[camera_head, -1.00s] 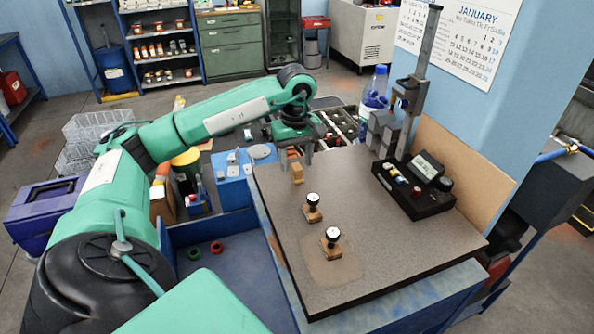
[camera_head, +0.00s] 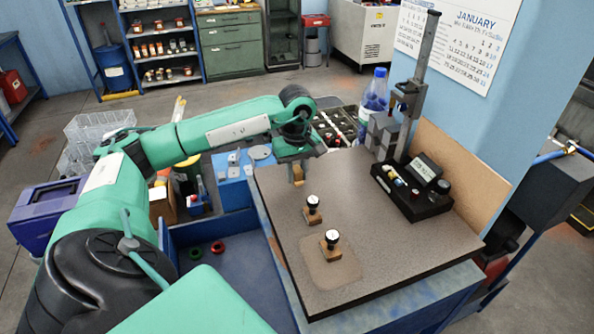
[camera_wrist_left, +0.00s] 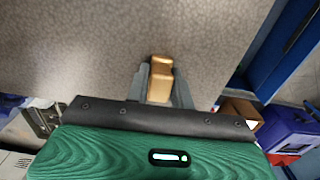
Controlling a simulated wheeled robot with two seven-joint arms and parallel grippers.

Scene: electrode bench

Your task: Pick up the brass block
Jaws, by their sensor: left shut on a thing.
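The brass block (camera_head: 298,179) is at the far left part of the grey-brown bench top (camera_head: 370,212). My left gripper (camera_head: 296,168) reaches down over it from above. In the left wrist view the block (camera_wrist_left: 160,72) sits between the two grey fingers of my left gripper (camera_wrist_left: 160,82), which are shut on it. Part of the block is hidden by the fingers. I cannot tell whether it still touches the bench top. My right gripper is not in view.
Two wooden blocks with black-and-white knobs, one farther back (camera_head: 312,211) and one nearer (camera_head: 330,244), stand in front of the brass block. A black tray (camera_head: 414,195) and a grey upright stand (camera_head: 421,60) are at the right. A blue bottle (camera_head: 374,95) stands behind.

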